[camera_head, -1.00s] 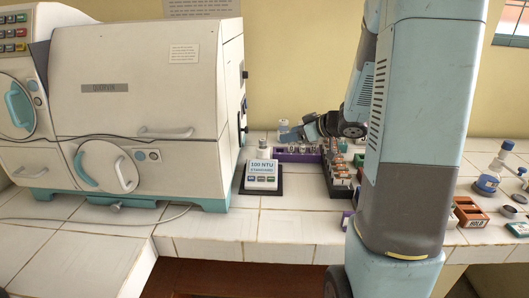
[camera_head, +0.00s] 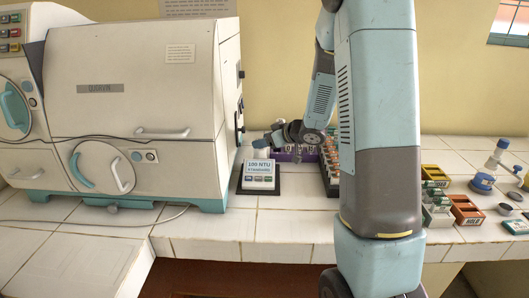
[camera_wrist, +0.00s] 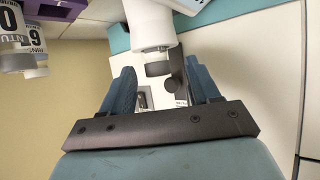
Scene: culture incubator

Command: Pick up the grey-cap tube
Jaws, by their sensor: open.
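In the head view a pale tube (camera_head: 262,154) stands behind the small white "100 NTU" sign (camera_head: 260,172), beside the incubator; its top is largely covered by my gripper (camera_head: 268,138). In the wrist view, which looks upside down, a white cylinder (camera_wrist: 152,27) that seems to be this tube comes in from the top edge. A small grey piece at its end (camera_wrist: 158,69), probably its cap, lies between the spread blue fingers of my gripper (camera_wrist: 158,88). Gaps show on both sides, and I see no contact.
The incubator (camera_head: 150,105) stands close on the left. A purple rack (camera_head: 292,155) is behind the gripper, partly hidden by my arm. Labelled vials (camera_wrist: 12,42) show at the left of the wrist view. Coloured boxes (camera_head: 466,210) stand at right; the front counter is mostly clear.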

